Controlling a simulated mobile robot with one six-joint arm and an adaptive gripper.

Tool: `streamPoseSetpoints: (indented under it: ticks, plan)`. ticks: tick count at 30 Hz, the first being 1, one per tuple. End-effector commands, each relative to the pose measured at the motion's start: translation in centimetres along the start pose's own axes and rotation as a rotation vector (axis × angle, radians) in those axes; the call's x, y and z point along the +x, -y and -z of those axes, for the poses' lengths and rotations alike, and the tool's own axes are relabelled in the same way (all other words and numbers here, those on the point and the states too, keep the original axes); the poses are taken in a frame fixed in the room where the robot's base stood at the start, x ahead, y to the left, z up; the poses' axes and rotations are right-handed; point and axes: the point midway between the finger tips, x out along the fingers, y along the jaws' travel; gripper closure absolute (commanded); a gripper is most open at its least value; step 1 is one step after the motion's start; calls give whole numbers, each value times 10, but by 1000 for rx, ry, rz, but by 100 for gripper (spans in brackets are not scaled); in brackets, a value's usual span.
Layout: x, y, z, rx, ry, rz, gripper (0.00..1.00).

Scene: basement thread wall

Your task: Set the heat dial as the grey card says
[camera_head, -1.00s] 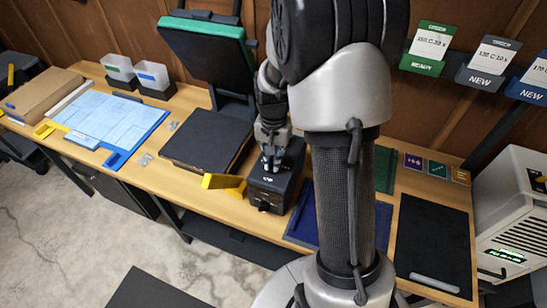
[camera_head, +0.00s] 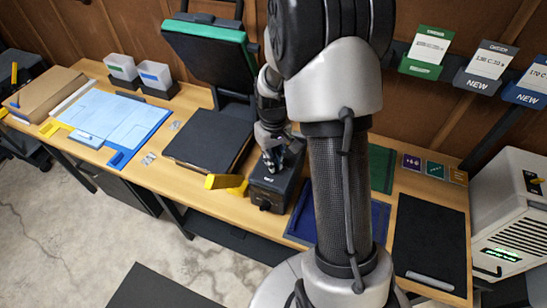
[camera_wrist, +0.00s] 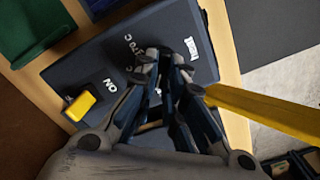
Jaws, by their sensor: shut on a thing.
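The dark control box (camera_head: 262,201) stands at the front edge of the bench. My gripper (camera_head: 271,160) reaches down onto its top. In the wrist view, the fingers (camera_wrist: 170,58) are shut on the heat dial, which they mostly hide; its pointer setting cannot be read. Around them on the box top (camera_wrist: 70,72) are light marks, one a temperature ending in "C", and "ON" beside a yellow switch (camera_wrist: 80,106). The grey card (camera_head: 490,60) stands in a holder marked "NEW" on the wall rail; its small print seems to read 130 C.
The open press (camera_head: 208,138) stands to the left. Green (camera_head: 430,46) and blue (camera_head: 527,88) card holders flank the grey one.

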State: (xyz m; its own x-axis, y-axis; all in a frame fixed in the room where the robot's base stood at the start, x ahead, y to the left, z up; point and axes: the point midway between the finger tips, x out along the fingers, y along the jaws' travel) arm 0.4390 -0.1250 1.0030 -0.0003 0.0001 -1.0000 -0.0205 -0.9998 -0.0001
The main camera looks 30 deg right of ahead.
Motion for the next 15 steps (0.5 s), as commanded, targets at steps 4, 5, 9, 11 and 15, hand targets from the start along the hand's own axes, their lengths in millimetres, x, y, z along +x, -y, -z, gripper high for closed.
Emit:
streamPoseSetpoints:
  ticks: [4,5,9,11,15]
  plan:
    - [-1,0,0,-79,0,0,100]
    - [-1,0,0,-93,0,0,100]
    - [-1,1,0,-140,-1,-1,100]
    - [-1,1,0,-153,-1,-1,100]
    - [0,1,0,-172,-1,-1,100]
